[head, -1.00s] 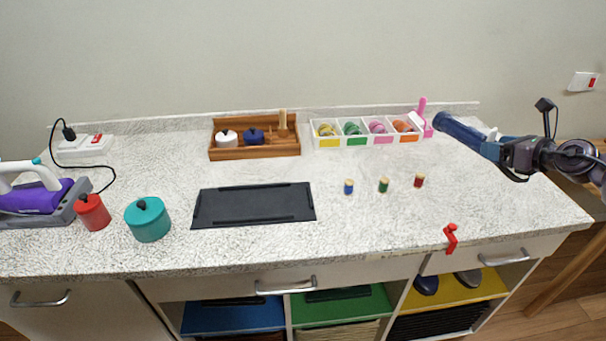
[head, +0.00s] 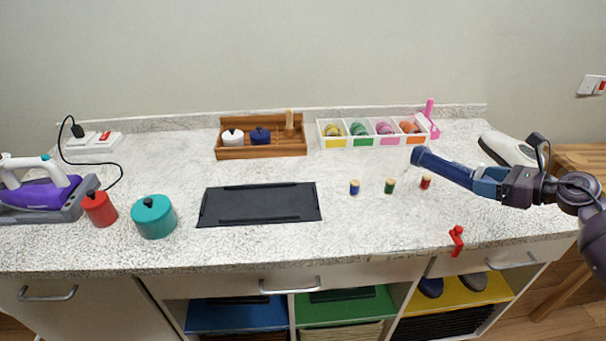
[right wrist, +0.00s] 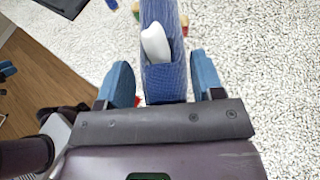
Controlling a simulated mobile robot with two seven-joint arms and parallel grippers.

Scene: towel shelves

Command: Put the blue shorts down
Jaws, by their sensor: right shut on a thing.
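The blue shorts (head: 440,167) show as a narrow, folded dark blue strip held above the right part of the counter. My right gripper (head: 490,182) is shut on one end of them, and the other end points left. In the right wrist view the blue shorts (right wrist: 165,80) stand between the two blue fingers of my right gripper (right wrist: 166,88). A small white shape (right wrist: 156,43) shows against the cloth; I cannot tell what it is. My left gripper is not in view.
The counter (head: 300,245) has a dark flat mat (head: 260,204), a teal pot (head: 153,217) and a red pot (head: 99,209). Thread spools (head: 389,186) and a red clamp (head: 456,240) lie near the cloth. A white-and-dark object (head: 508,150) sits behind my right arm.

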